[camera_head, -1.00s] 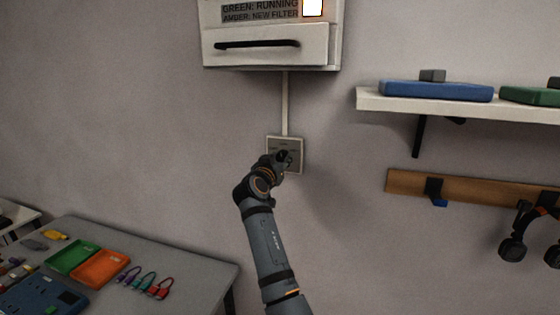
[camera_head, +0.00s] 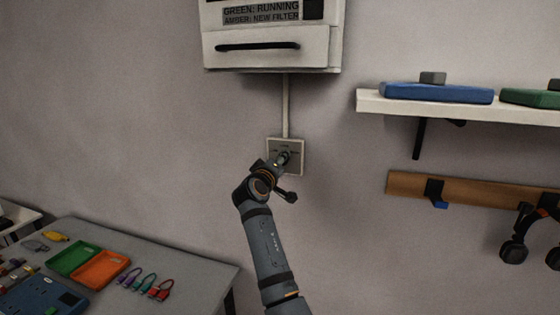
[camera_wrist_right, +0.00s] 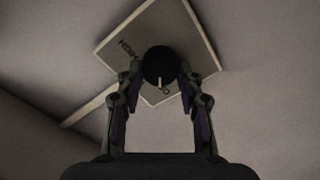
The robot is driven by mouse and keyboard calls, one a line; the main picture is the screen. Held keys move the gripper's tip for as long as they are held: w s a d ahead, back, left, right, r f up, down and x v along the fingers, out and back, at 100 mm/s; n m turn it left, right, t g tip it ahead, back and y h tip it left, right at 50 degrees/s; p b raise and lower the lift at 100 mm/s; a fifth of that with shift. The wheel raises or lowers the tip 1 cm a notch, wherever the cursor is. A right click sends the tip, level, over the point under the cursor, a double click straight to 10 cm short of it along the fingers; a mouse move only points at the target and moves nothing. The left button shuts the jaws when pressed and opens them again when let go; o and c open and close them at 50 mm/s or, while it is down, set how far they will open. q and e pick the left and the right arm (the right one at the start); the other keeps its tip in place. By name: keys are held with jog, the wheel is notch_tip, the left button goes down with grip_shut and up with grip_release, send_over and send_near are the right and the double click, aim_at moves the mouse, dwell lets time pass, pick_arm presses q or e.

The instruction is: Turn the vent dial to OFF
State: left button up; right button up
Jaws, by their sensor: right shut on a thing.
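The vent dial is a round black knob (camera_wrist_right: 158,62) with a white pointer mark, on a square grey wall plate (camera_head: 296,166). In the right wrist view the plate (camera_wrist_right: 195,35) looks turned. The word HIGH reads at its left, and the pointer aims down the picture towards a partly hidden label. My right gripper (camera_head: 283,158) is at the plate in the head view. In the wrist view its two fingers (camera_wrist_right: 158,82) are shut on the dial from both sides. The dial is mostly hidden in the head view. My left gripper is out of view.
A white vent unit (camera_head: 270,45) with a dark indicator (camera_head: 313,9) hangs above, joined to the plate by a conduit (camera_head: 285,105). A shelf (camera_head: 375,101) and a wooden rail (camera_head: 405,184) are on the right. A table (camera_head: 205,270) with trays stands lower left.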

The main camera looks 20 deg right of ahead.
jog(key=shift+n, duration=0.7)
jog(key=o, duration=1.1)
jog(key=shift+a, duration=0.1)
jog(key=shift+o, duration=0.2)
